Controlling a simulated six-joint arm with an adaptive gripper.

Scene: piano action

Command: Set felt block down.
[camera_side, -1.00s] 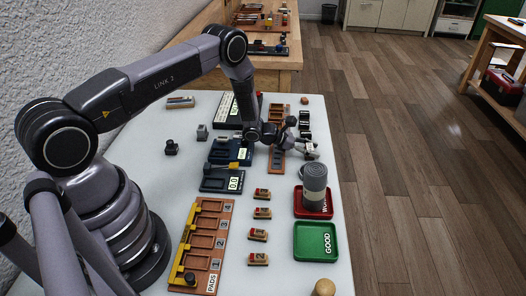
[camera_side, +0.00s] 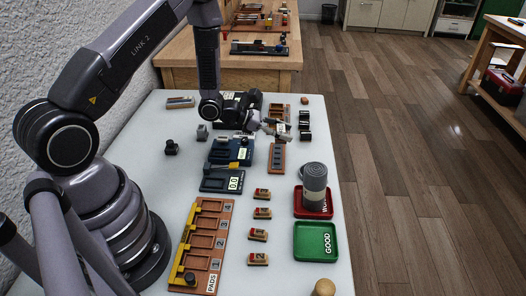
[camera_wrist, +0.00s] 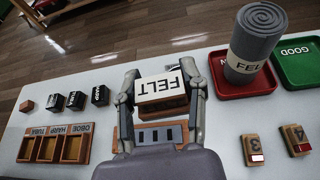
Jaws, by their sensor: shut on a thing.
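The felt block (camera_wrist: 162,88), a brown wooden block with a white FELT label on top, is between my gripper's fingers (camera_wrist: 162,84) in the wrist view. My gripper is shut on it, one finger on each side. In the side view my gripper (camera_side: 276,128) is over the far end of a narrow brown slotted strip (camera_side: 277,160). The same strip shows just below the block in the wrist view (camera_wrist: 150,136). In the side view the block is too small to make out clearly. I cannot tell whether it touches anything below.
A grey felt roll (camera_side: 314,188) stands in the red tray (camera_side: 326,213). The green GOOD tray (camera_side: 317,242) is in front of it. Small black blocks (camera_wrist: 76,100) and an OBOE/HARP/TUBA holder (camera_wrist: 52,147) are on the left in the wrist view. Numbered blocks (camera_wrist: 254,150) are at right.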

